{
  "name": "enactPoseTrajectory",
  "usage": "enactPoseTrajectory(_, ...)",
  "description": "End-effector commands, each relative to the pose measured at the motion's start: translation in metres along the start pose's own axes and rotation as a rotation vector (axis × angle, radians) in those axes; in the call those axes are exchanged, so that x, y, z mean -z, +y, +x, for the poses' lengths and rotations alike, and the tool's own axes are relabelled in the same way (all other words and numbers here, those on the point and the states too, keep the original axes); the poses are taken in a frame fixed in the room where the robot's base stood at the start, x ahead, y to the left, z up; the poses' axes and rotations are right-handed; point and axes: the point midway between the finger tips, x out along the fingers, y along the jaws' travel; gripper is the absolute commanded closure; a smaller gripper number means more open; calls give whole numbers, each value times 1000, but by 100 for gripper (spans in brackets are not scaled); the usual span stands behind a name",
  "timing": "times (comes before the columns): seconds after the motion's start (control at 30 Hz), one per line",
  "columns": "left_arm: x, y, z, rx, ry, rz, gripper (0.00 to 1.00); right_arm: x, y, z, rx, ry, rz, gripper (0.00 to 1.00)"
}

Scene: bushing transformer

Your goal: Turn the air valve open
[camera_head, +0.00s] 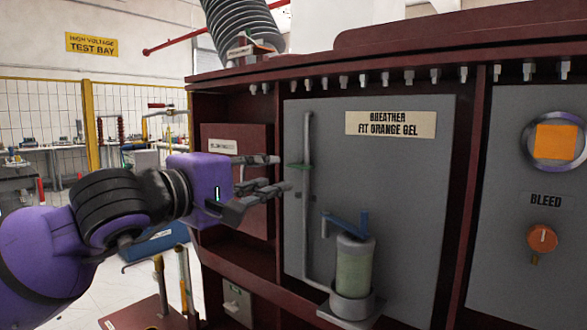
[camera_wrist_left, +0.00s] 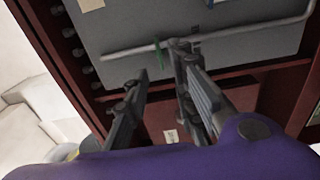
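The air valve appears to be the small green handle (camera_head: 298,166) on the grey vertical pipe (camera_head: 306,222); it lies across the pipe. In the left wrist view the green handle (camera_wrist_left: 157,50) also crosses the pipe (camera_wrist_left: 247,33). My left gripper (camera_head: 281,173) is open and empty, its fingers pointing at the pipe just left of the handle. In the left wrist view the handle is beyond and between the fingertips of the left gripper (camera_wrist_left: 160,62). Whether a fingertip touches the pipe I cannot tell. My right gripper is not in view.
A breather jar (camera_head: 354,265) with a blue lever (camera_head: 344,222) stands at the pipe's lower end. An orange bleed knob (camera_head: 542,238) is on the right panel. The dark red cabinet frame (camera_head: 275,274) surrounds the grey panel (camera_head: 400,185). A yellow-posted fence (camera_head: 91,125) is behind left.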

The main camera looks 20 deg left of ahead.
Motion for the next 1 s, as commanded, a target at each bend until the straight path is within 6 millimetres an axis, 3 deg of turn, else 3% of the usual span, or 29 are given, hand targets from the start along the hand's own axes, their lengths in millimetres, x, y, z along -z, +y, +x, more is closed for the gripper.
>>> enactPoseTrajectory(0.4, -1, 3, 58, -3, -3, -5, 77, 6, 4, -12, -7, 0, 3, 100)
enactPoseTrajectory(0.8, -2, 0, 67, 0, -4, -4, 77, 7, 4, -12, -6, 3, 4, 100)
enactPoseTrajectory(1.0, -2, 0, 67, 0, -4, -4, 100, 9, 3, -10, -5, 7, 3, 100)
